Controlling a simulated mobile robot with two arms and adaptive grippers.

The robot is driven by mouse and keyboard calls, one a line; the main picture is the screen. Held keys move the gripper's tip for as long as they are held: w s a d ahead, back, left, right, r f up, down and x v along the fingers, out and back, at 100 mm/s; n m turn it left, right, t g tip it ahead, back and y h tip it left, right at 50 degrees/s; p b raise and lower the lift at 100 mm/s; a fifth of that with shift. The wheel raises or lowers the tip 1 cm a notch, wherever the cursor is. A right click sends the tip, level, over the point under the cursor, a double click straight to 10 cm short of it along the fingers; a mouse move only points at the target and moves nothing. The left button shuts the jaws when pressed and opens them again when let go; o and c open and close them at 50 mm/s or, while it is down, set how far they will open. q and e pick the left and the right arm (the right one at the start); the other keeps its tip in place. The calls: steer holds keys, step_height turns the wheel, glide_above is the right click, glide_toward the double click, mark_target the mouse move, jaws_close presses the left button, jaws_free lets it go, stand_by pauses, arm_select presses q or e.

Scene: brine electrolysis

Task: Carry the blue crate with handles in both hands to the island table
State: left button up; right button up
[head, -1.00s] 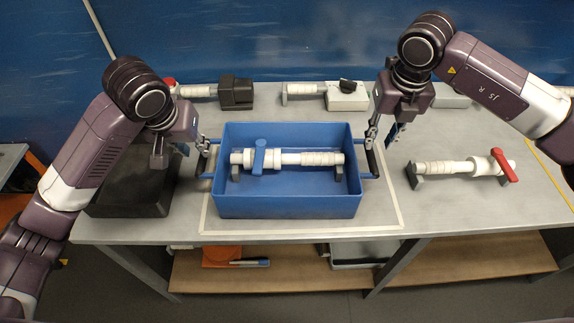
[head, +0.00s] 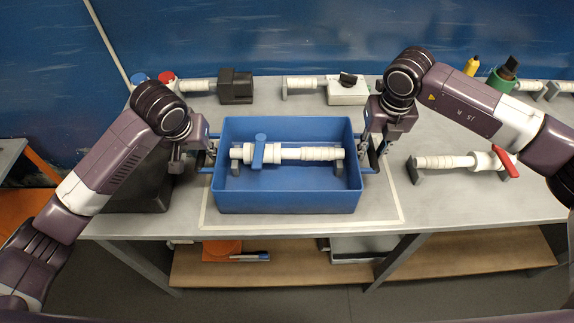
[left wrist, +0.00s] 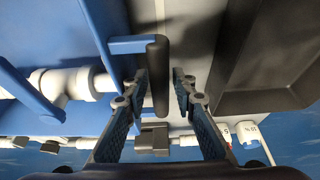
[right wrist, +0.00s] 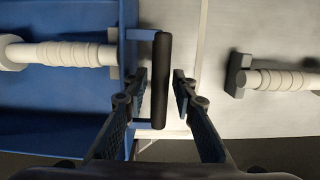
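The blue crate (head: 288,200) stands on the table and holds a white pipe assembly (head: 310,153) with a blue lever valve. My left gripper (head: 207,157) is at its left handle. In the left wrist view the black handle bar (left wrist: 157,75) lies between the two fingers (left wrist: 160,92), with gaps beside it. My right gripper (head: 374,157) is at the right handle. In the right wrist view that black bar (right wrist: 161,80) lies between the open fingers (right wrist: 160,92), which are not closed on it.
A black bin (head: 145,195) stands close left of the crate. A pipe with a red lever (head: 460,162) lies to the right. More fittings line the table's back, including a black block (head: 236,86). A pale outline (head: 300,231) surrounds the crate.

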arm_select(q)
jaws_close()
arm_select(e)
jaws_close()
arm_select(q)
steer(key=shift+w+r, duration=0.1)
steer(key=shift+r, duration=0.1)
arm_select(e)
steer(key=shift+w+r, duration=0.1)
steer(key=shift+r, duration=0.05)
